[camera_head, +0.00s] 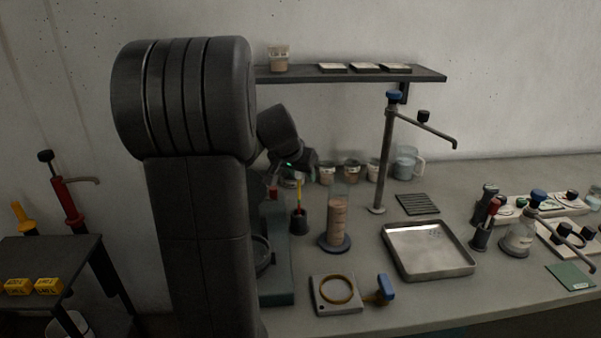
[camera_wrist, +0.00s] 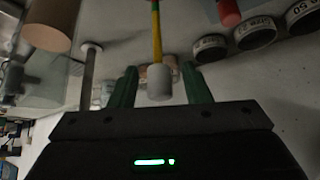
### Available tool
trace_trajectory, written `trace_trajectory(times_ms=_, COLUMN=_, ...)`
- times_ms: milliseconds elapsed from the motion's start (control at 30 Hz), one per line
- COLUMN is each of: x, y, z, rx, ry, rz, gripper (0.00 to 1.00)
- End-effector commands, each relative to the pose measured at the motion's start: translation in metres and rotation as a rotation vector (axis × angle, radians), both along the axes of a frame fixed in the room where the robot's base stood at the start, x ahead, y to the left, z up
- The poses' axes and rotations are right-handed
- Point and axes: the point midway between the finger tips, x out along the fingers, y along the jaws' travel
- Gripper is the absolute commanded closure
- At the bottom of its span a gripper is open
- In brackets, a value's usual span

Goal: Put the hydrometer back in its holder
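A thin yellow stick with a pale blunt end, likely the hydrometer, shows in the head view (camera_head: 299,190) and the wrist view (camera_wrist: 158,84). In the head view it is upright, its lower end at the mouth of a dark pot (camera_head: 298,224), perhaps its holder. I cannot tell how deep it sits. My gripper (camera_wrist: 159,69) is close to the pale end, with gaps visible between it and both green fingers. In the head view, my dark wrist hangs over the stick and hides its top.
A graduated cylinder of brown liquid (camera_head: 337,222) stands right of the pot. A green stand (camera_head: 278,285) is at its left. Several jars (camera_head: 327,174) stand behind. A shelf (camera_head: 350,75) runs above. A metal tray (camera_head: 428,271) and a tap post (camera_head: 386,150) are farther right.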

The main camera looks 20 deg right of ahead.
Motion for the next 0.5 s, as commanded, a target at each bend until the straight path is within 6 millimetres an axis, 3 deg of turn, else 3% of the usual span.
trace_trajectory(times_ms=333, x=-0.001, y=0.001, z=0.003, rx=0.0, ry=-0.001, rz=0.001, gripper=0.56)
trace_trajectory(times_ms=500, x=-0.009, y=0.01, z=0.02, rx=-0.001, ry=-0.005, rz=0.002, gripper=0.56)
